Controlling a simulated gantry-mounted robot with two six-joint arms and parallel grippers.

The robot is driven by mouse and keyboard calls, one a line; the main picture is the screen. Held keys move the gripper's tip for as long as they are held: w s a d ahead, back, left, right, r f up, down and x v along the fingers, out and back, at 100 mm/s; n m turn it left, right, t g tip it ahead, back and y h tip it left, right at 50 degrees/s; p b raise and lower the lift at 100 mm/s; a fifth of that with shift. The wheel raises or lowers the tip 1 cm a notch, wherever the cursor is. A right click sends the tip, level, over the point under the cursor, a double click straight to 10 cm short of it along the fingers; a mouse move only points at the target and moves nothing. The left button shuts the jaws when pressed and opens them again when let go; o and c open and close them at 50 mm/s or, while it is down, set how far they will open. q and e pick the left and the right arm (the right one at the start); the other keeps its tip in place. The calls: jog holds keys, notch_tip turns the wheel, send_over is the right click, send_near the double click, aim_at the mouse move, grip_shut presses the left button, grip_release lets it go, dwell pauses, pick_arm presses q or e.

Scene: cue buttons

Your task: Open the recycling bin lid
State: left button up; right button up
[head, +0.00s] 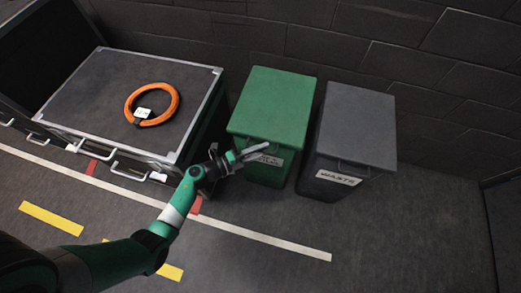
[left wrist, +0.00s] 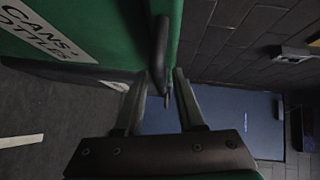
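The green recycling bin (head: 268,108) stands against the back wall with its lid down. Its front carries a white label, which reads "CANS, BOTTLES" (left wrist: 45,32) in the left wrist view. A black bar handle (left wrist: 160,55) sticks out at the lid's front edge. My left gripper (head: 264,152) is in front of the bin, close to the lid edge and partly over the label. In the left wrist view the left gripper's fingers (left wrist: 162,88) are apart, with the handle's end at or between their tips; contact cannot be told. My right gripper is out of view.
A grey waste bin (head: 357,125) stands just right of the green bin, lid down. A large black case (head: 90,85) with an orange cable coil (head: 153,103) on top stands close on the left. The floor in front, with painted lines, is clear.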

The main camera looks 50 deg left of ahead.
pick_arm(q)
grip_shut()
dwell(1.2)
